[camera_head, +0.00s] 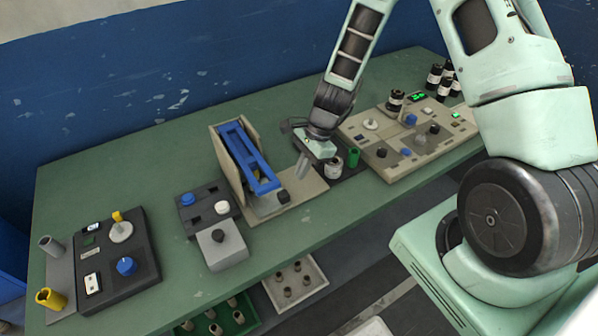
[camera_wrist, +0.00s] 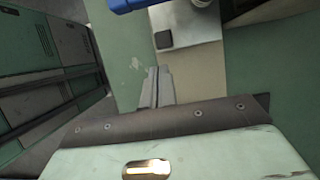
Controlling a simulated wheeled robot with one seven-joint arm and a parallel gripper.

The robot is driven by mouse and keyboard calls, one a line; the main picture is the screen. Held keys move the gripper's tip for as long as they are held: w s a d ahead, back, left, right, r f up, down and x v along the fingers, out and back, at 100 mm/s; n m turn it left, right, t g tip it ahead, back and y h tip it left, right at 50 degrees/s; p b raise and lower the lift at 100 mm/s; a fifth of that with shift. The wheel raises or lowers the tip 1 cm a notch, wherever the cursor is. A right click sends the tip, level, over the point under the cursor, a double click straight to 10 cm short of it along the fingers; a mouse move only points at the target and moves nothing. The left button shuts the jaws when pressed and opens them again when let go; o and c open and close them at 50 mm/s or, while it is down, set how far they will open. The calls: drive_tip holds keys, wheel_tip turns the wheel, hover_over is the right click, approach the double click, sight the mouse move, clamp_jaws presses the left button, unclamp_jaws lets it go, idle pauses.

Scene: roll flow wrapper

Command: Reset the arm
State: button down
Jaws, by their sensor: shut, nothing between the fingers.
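My gripper (camera_head: 301,166) hangs from my arm over the middle of the green table (camera_head: 120,185), just right of the device with the blue frame. It also shows in the wrist view (camera_wrist: 158,86), where its two fingers are together with nothing between them. The wrist view shows the green table surface and part of the beige base plate below. How far the fingertips are above the table is hard to tell.
The blue-framed device (camera_head: 250,160) stands left of my gripper. A beige control panel (camera_head: 400,140) lies further right. Dark control boxes (camera_head: 110,260) sit at left. The table's back left is clear.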

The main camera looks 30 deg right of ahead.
drive_tip(key=s+a+r+n+h, duration=0.1)
drive_tip(key=s+a+r+n, duration=0.35)
drive_tip(key=r+n, duration=0.2)
drive_tip(key=s+a+r+n, duration=0.3)
drive_tip(key=a+r+n, duration=0.25)
drive_tip(key=r, duration=0.25)
drive_tip(key=s+a+r+n+h+b, duration=0.1)
drive_tip(key=s+r+n, duration=0.2)
drive_tip(key=s+n, duration=0.3)
drive_tip(key=s+a+r+n+h+b, duration=0.1)
drive_tip(key=s+r+n+b, duration=0.1)
drive_tip(key=s+n, duration=0.5)
drive_tip(key=shift+s+a+r+h, duration=0.2)
drive_tip(key=shift+s+r+h, duration=0.3)
drive_tip(key=shift+s, duration=0.75)
